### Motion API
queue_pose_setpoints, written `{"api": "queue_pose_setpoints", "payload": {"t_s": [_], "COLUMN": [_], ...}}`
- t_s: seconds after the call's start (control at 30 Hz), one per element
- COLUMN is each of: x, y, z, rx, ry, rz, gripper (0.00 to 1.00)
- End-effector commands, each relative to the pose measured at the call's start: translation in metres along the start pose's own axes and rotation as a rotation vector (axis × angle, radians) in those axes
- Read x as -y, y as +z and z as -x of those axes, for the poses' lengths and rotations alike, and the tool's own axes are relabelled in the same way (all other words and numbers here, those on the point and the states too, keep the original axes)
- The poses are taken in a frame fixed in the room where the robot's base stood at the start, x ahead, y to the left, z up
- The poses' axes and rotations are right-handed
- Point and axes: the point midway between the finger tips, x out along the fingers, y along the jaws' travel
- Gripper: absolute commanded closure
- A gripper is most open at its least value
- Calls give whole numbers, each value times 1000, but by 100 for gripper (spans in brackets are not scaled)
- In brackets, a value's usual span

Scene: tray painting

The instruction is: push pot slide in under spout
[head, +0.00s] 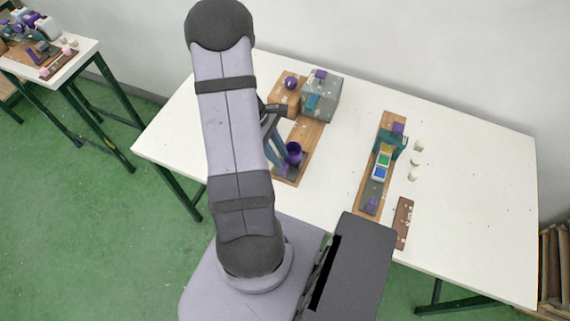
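A purple pot (293,152) stands near the front end of a wooden board (305,133) left of the table's middle. A grey box-shaped unit (322,94) with a blue part (312,102) and a purple top piece stands at the board's back end. I cannot make out the spout or the slide clearly. My gripper (273,132) is mostly hidden behind my own arm. A dark part and bluish parts show at the arm's right edge, close to the left of the pot. I cannot tell whether the gripper touches the pot, or whether it is open.
A wooden block with a purple ball (291,83) stands left of the grey unit. Right of it, another board (369,178) carries a teal frame (392,142) and coloured blocks. Several pale pieces and a brown strip (403,222) lie beside it. The white table (480,200) is clear at right.

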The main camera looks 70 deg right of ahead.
Motion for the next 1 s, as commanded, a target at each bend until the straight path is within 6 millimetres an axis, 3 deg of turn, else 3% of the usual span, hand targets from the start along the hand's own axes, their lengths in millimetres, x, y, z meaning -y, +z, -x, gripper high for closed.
{"api": "queue_pose_setpoints", "payload": {"t_s": [0.4, 0.83, 0.87, 0.97, 1.0], "x": [1, 0, 0, 0, 0], "y": [1, 0, 0, 0, 0], "z": [-46, -55, -54, -54, -54], "rx": [1, -1, 0, 0, 0], "ry": [-2, -1, -1, -1, -1], "rz": [-2, -2, -2, -2, -2], "gripper": [75, 75, 77, 100, 100]}}
